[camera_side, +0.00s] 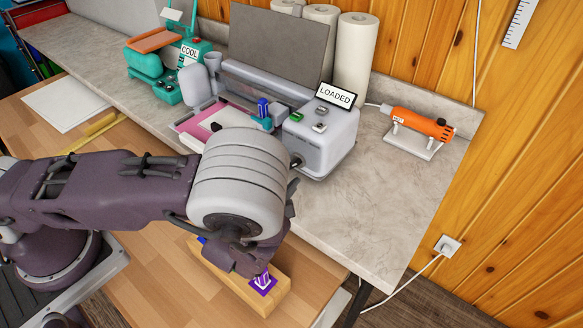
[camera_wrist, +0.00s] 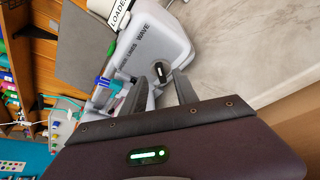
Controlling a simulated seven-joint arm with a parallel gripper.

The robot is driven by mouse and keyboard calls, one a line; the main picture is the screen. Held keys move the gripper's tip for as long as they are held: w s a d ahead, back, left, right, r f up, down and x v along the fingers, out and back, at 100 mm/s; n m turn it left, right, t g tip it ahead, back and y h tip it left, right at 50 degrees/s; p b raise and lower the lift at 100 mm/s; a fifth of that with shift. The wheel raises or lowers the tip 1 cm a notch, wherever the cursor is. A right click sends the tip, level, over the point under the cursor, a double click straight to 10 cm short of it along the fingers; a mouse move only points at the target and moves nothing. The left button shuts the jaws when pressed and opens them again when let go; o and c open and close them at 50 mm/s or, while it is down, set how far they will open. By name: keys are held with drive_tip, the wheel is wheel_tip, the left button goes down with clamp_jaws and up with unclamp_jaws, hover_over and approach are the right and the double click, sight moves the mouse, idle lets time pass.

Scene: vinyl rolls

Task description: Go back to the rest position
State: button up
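My gripper (camera_wrist: 162,85) shows in the wrist view with two dark fingers spread apart and nothing held between them. The fingers point at the end of a pale grey machine (camera_wrist: 165,38) lettered "LINES" and "WAVE". A small black part with a light bar (camera_wrist: 162,71) on the machine shows in the gap between the fingertips; I cannot tell whether they touch it. In the side view the machine (camera_side: 325,145) stands on the counter with a "LOADED" sign (camera_side: 336,95). My large grey wrist joint hides the fingers there.
A wooden block (camera_side: 268,298) with a purple-and-white piece (camera_side: 263,283) lies below my wrist. An orange heat tool (camera_side: 420,123) stands right of the machine. A teal press (camera_side: 165,70) with a "COOL" sign and several white rolls (camera_side: 355,55) stand behind. The counter's front right (camera_side: 375,220) is clear.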

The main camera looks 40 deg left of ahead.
drive_tip(key=shift+v, duration=1.25)
drive_tip(key=s+a+r+n+g+y, duration=0.2)
drive_tip(key=a+r+n+g+y, duration=0.1)
drive_tip(key=a+r+n, duration=0.3)
drive_tip(key=s+a+r+n+g+y, duration=0.2)
drive_tip(key=a+r+n+y, duration=0.25)
drive_tip(key=a+n, duration=0.3)
drive_tip(key=s+a+r+n+g+h, duration=0.2)
drive_tip(key=s+a+r+n+g, duration=0.3)
drive_tip(key=s+n, duration=0.5)
drive_tip(key=s+d+r+n+t+h, duration=0.1)
drive_tip(key=s+d+r+n+h, duration=0.7)
drive_tip(key=n, duration=1)
drive_tip(key=shift+s+d+h, duration=0.2)
drive_tip(key=shift+d+h, duration=0.45)
drive_tip(key=shift+d, duration=0.15)
